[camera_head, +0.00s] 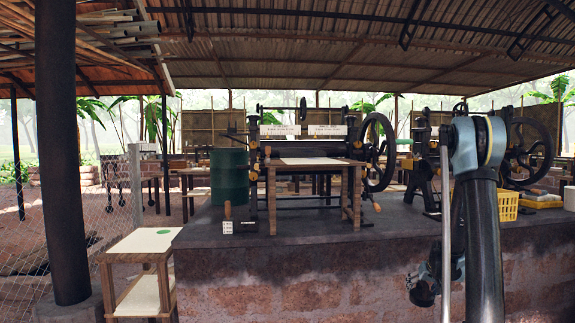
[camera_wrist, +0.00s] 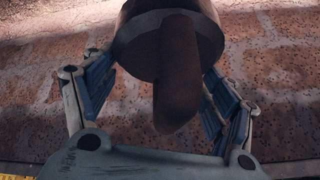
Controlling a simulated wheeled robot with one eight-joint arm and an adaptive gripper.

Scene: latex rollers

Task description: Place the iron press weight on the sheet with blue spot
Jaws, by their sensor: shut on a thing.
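In the wrist view, my gripper (camera_wrist: 160,88) is shut on a dark brown iron press weight (camera_wrist: 165,28), with a finger on each side of its thick handle. The weight's round, wide part is at the top of that view. In the head view, my gripper (camera_head: 422,288) is low at the right, in front of the platform's brick face; the weight is not clear there. A pale sheet (camera_head: 300,162) lies on the wooden table before the roller machine; I cannot make out its spot colour. Another pale sheet (camera_head: 140,242) with a green spot lies on the left stand.
The raised platform (camera_head: 300,238) has a dark top and brick front. A roller machine (camera_head: 305,135) stands behind the table, with a green drum (camera_head: 229,178) to its left. A yellow crate (camera_head: 507,205) is at the right. A dark post (camera_head: 62,150) rises at the left.

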